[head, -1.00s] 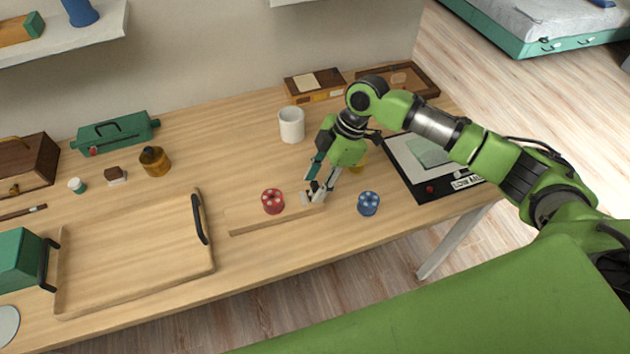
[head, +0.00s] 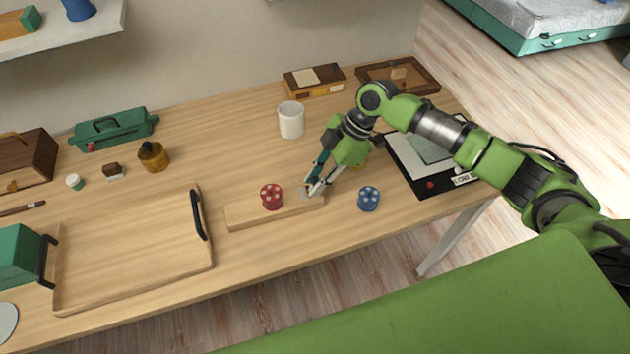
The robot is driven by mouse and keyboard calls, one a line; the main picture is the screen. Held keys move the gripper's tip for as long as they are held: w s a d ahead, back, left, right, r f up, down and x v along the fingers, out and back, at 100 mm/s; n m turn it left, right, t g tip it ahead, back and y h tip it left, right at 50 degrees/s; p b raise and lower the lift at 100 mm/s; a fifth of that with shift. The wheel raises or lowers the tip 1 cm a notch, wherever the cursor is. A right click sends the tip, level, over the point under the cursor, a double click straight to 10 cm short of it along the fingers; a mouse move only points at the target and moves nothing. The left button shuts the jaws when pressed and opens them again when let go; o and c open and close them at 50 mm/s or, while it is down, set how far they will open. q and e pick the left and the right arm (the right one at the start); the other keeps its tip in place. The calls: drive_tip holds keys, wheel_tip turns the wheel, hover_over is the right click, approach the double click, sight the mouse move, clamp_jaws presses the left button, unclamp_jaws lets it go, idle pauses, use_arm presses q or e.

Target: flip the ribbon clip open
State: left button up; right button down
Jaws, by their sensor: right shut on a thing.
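A wooden strip board (head: 245,217) lies near the front of the desk with a red spool (head: 271,197) on its left part. A small grey piece, which looks like the ribbon clip (head: 305,194), is at the board's right end. My right gripper (head: 311,192) reaches down to it from the upper right. Its fingers are shut on the clip, and they partly cover it, so its exact angle cannot be told. My left gripper is not in view.
A blue spool (head: 368,199) stands just right of the board. A white mug (head: 291,119) stands behind. A wooden tray (head: 130,255) with black handles lies left, and a black-framed panel (head: 425,187) lies right.

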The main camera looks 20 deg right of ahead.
drive_tip(key=c, duration=1.8)
unclamp_jaws()
drive_tip(key=shift+d, duration=0.1)
drive_tip(key=shift+r, duration=0.2)
drive_tip(key=v, duration=1.1)
drive_tip(key=shift+d+r, duration=0.25)
